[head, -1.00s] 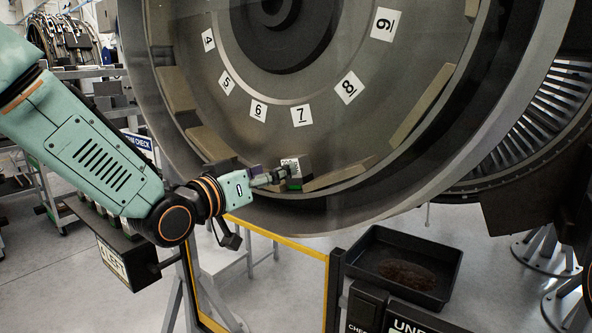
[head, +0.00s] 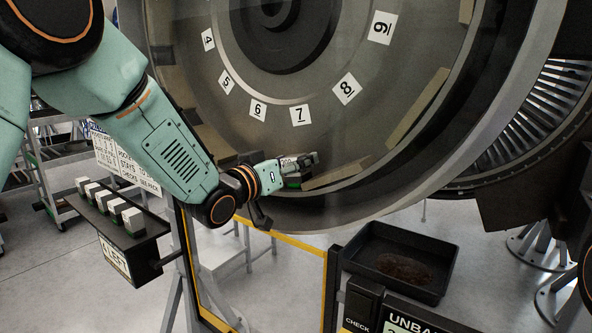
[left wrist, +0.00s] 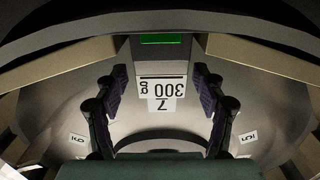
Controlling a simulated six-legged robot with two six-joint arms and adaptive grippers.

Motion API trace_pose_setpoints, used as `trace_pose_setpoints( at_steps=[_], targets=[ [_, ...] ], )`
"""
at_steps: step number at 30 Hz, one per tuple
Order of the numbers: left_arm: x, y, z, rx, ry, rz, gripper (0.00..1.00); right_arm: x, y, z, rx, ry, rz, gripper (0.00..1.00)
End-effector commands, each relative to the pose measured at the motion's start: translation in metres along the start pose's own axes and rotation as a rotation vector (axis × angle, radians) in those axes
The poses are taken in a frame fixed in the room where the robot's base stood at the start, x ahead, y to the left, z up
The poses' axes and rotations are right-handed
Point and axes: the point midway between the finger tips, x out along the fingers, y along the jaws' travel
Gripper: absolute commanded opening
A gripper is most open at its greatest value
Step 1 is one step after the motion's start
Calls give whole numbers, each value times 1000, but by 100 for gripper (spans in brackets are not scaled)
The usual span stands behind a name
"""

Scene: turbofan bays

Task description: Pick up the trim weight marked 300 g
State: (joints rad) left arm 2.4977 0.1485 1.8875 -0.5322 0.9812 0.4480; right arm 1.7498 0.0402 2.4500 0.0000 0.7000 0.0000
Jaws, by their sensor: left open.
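In the head view the weight (head: 293,182) sits on the inner lower rim of the large round casing, below the 7 card (head: 301,115), partly hidden by my left gripper (head: 303,161). In the left wrist view my left gripper (left wrist: 160,78) is open, one finger each side of the weight, with gaps showing. My right gripper is not in view.
A black shelf (head: 150,240) at the left holds several white blocks with green bases. A black tray (head: 425,285) stands at the lower right. The casing rim (head: 400,205) curves below and right of the gripper. A yellow-edged frame (head: 290,243) stands below it.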

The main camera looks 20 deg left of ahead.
Motion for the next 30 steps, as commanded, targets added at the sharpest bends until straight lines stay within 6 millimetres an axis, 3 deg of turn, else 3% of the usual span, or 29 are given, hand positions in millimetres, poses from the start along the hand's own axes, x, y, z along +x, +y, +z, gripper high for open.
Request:
trace_pose_setpoints(
  at_steps=[25, 30],
  targets=[
    [0, 0, -1, 1, 2, 0, 2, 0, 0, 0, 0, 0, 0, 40],
    [0, 0, -2, 1, 5, 1, 0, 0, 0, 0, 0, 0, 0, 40]
  ],
)
